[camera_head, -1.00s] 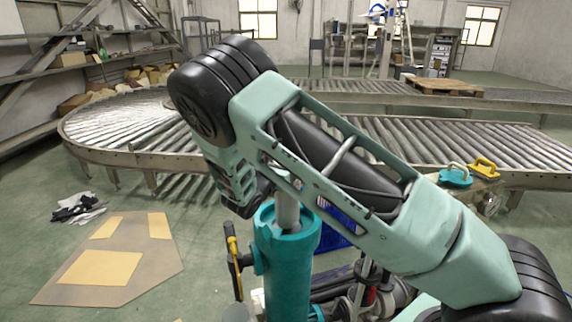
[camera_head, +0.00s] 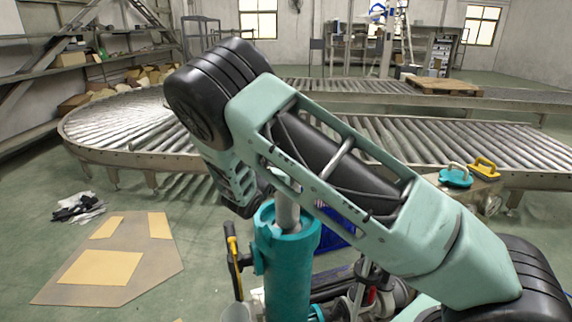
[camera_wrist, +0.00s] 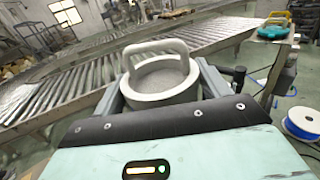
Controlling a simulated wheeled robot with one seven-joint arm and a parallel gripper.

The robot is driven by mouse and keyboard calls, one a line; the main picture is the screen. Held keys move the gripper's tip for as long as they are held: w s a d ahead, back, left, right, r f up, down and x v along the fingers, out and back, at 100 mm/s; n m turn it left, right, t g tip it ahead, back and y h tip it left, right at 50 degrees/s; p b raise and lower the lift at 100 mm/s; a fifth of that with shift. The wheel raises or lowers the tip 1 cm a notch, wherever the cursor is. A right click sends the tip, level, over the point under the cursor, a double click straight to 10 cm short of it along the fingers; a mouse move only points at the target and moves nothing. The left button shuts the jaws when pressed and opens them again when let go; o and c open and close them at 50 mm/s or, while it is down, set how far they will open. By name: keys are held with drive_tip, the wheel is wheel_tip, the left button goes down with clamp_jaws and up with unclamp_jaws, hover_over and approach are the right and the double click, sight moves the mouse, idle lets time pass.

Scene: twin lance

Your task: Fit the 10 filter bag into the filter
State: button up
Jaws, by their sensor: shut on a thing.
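The filter (camera_head: 287,265) is an upright teal cylinder, open at the top, in the lower middle of the head view. The pale filter bag (camera_head: 287,211) stands upright with its lower part inside the filter's mouth; how deep it reaches is hidden. In the wrist view the bag has a thick white rim (camera_wrist: 160,98), a raised loop handle and a grey inside. My gripper (camera_wrist: 160,82) is shut on the bag, with a finger on each side of the rim. In the head view my arm hides most of the gripper.
A black and yellow lever (camera_head: 234,262) stands at the filter's left. Pipes and fittings (camera_head: 375,290) lie at its right. A roller conveyor (camera_head: 440,140) runs behind, with a teal handled piece (camera_head: 455,176) and a yellow one (camera_head: 485,167) near its edge. Flat cardboard (camera_head: 110,262) lies on the floor.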

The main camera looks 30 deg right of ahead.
wheel_tip(320, 180, down, 10)
drive_tip(key=b, duration=0.6)
drive_tip(key=shift+b, duration=0.35)
idle(2.9)
drive_tip(key=o, duration=1.4)
wheel_tip(320, 180, up, 10)
drive_tip(key=shift+f+b, duration=0.1)
drive_tip(key=shift+b, duration=0.9)
